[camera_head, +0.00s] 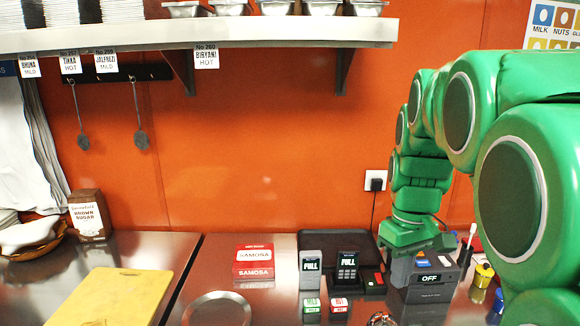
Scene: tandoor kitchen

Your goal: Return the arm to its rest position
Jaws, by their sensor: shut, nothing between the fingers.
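My green arm comes in from the right edge, arches over and bends down to the counter. Its wrist is low above the right part of the counter. My gripper (402,274) is the grey part under the green wrist, pointing down and shut, with nothing seen in it. It is close beside a dark box marked OFF (437,279); whether they touch I cannot tell. The fingertips are hard to make out against the grey things there.
Steel counter (270,305) holds red SAMOSA boxes (254,262), a card reader (347,268), a grey FULL block (311,270), a round steel plate (217,309) and a yellow board (122,296). A shelf (270,31) overhangs the back wall.

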